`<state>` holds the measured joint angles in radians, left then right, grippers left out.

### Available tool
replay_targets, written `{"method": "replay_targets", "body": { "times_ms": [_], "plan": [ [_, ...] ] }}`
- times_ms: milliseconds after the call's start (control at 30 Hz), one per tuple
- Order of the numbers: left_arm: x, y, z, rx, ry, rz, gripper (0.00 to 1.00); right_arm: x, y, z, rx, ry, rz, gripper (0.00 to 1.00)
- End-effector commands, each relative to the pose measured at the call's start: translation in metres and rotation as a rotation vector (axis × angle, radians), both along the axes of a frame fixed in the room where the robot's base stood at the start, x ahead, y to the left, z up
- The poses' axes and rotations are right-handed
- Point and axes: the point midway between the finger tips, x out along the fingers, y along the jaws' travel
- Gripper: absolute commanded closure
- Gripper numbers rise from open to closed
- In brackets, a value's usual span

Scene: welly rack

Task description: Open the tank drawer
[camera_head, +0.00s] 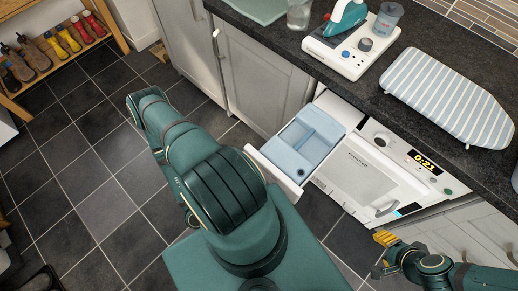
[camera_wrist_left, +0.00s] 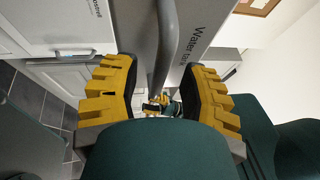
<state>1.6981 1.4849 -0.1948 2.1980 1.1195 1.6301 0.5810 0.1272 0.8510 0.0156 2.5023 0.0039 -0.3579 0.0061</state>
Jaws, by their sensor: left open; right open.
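The tank drawer (camera_head: 273,173) stands pulled out from the upper left of the white appliance (camera_head: 352,181). A pale blue water tank (camera_head: 292,137) sits in it. In the left wrist view, the drawer front (camera_wrist_left: 203,28) reads "Water tank" and carries a grey bar handle (camera_wrist_left: 164,40). My left gripper (camera_wrist_left: 158,66) is open, with a yellow finger on each side of the handle; I cannot tell whether they touch it. My left arm hides that gripper in the head view. My right gripper (camera_head: 382,254) is open and empty, low in front of the appliance.
The dark countertop (camera_head: 410,111) above holds a steam iron on its base (camera_head: 349,45) and a striped ironing pad (camera_head: 446,95). Grey cupboards (camera_head: 258,75) adjoin the appliance. A wooden boot rack (camera_head: 50,70) stands far left. The tiled floor (camera_head: 85,165) between is clear.

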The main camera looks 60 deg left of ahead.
Motion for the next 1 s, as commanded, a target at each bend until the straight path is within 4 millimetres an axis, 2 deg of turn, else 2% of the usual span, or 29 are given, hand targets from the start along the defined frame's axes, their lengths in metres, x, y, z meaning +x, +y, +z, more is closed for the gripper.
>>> {"method": "replay_targets", "body": {
  "times_ms": [300, 500, 700, 1000],
  "plan": [
    [-0.063, 0.01, -0.011, 0.001, 0.003, 0.002, 0.57, 0.0, 0.0, 0.0, 0.0, 0.0, 0.0, 0.53],
    [-0.092, 0.014, -0.015, -0.001, 0.001, 0.001, 0.57, 0.0, 0.0, 0.0, 0.0, 0.0, 0.0, 0.53],
    [-0.104, 0.016, -0.017, -0.002, 0.0, 0.001, 0.57, 0.0, 0.0, 0.0, 0.0, 0.0, 0.0, 0.53],
    [-0.104, 0.016, -0.017, -0.003, -0.001, -0.001, 0.57, 0.0, 0.0, 0.0, 0.0, 0.0, 0.0, 0.53]
  ]
}}
